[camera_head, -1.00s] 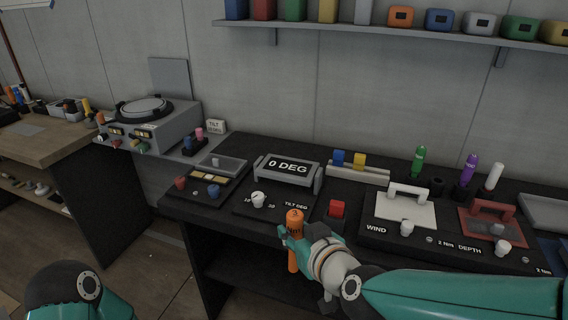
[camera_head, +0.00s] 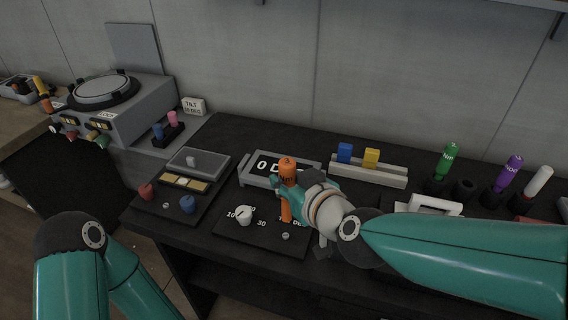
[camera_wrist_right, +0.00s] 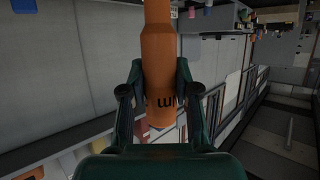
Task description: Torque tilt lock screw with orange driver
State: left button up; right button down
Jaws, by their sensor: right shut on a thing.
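My right gripper (camera_head: 284,187) is shut on the orange driver (camera_head: 288,169), which stands roughly upright over the tilt panel (camera_head: 262,246). In the right wrist view the driver (camera_wrist_right: 158,70) sits between both fingers. A small silver screw (camera_head: 285,237) shows on the panel, just in front of the driver's lower end. I cannot tell whether the driver's tip touches the panel. A white knob (camera_head: 244,215) with a printed scale is to the left. The display (camera_head: 262,167) behind is partly hidden by driver and gripper. My left gripper is out of view.
A panel with red and blue knobs (camera_head: 187,204) lies left of the tilt panel. Blue and yellow blocks (camera_head: 371,158) stand on a rail behind. Green (camera_head: 447,160) and purple (camera_head: 508,175) drivers stand at the right. A "TILT" sign (camera_head: 193,106) stands back left.

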aim_at(287, 206)
jog(key=shift+a+r, duration=0.1)
jog(key=shift+a, duration=0.05)
dwell(0.3)
notch_tip(287, 206, down, 6)
jog(key=b, duration=0.5)
jog(key=shift+s+f, duration=0.1)
jog(key=shift+f, duration=0.1)
dwell(0.4)
jog(key=shift+f+b, duration=0.35)
jog(key=shift+b, duration=0.05)
dwell(0.7)
jog(key=shift+s+f, duration=0.1)
dwell(0.6)
jog(key=shift+p, duration=0.55)
dwell(1.9)
